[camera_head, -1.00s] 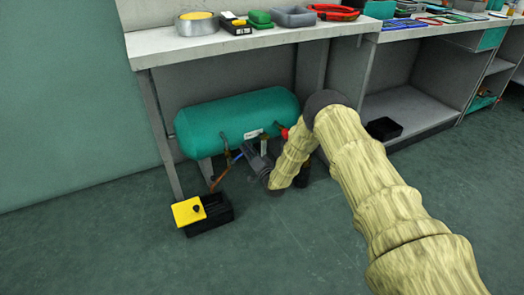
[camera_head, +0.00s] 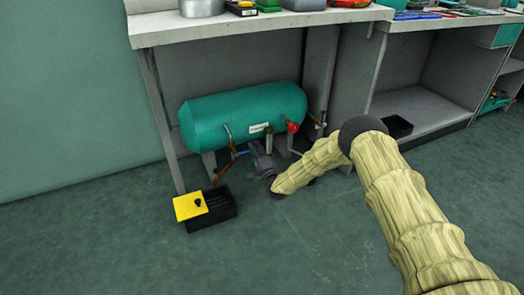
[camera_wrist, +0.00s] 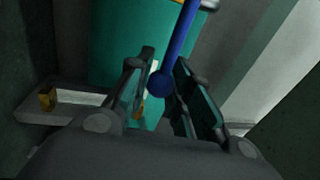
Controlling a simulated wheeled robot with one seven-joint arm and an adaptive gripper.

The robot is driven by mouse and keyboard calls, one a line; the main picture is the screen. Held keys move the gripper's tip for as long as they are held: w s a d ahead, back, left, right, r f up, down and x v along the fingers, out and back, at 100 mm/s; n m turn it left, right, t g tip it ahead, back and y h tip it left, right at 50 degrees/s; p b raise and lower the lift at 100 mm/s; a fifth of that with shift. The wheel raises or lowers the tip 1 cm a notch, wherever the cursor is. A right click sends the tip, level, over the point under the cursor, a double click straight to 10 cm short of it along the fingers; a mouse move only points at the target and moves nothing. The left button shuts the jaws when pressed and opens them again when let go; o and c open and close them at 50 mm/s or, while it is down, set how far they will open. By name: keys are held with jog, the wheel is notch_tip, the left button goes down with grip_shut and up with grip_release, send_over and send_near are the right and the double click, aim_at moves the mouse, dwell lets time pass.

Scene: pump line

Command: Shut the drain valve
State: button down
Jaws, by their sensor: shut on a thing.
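The teal tank (camera_head: 240,110) lies under the bench with several short pipes and fittings below it. A blue lever (camera_head: 242,153) shows at the lower pipes on its left side; in the wrist view the blue rod with a ball end (camera_wrist: 178,45) runs down between my fingers. My gripper (camera_head: 258,158) is beside it, low in front of the tank, and its fingers (camera_wrist: 165,68) are shut on the lever. A red-handled fitting (camera_head: 292,126) sits further right on the tank. I cannot read the tank's white label (camera_head: 259,128).
A black bin (camera_head: 220,207) with a yellow plate (camera_head: 190,206) over its left part stands on the floor at front left. The bench (camera_head: 250,27) overhangs the tank, with a leg (camera_head: 162,120) at left. A black tray (camera_head: 398,126) lies at right.

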jog(key=shift+d+f, duration=0.15)
jog(key=shift+f, duration=0.05)
jog(key=c, duration=1.4)
grip_release()
jog(key=shift+o, duration=1)
jog(key=shift+s, duration=0.15)
jog(key=v, duration=1.1)
jog(key=shift+s, duration=0.35)
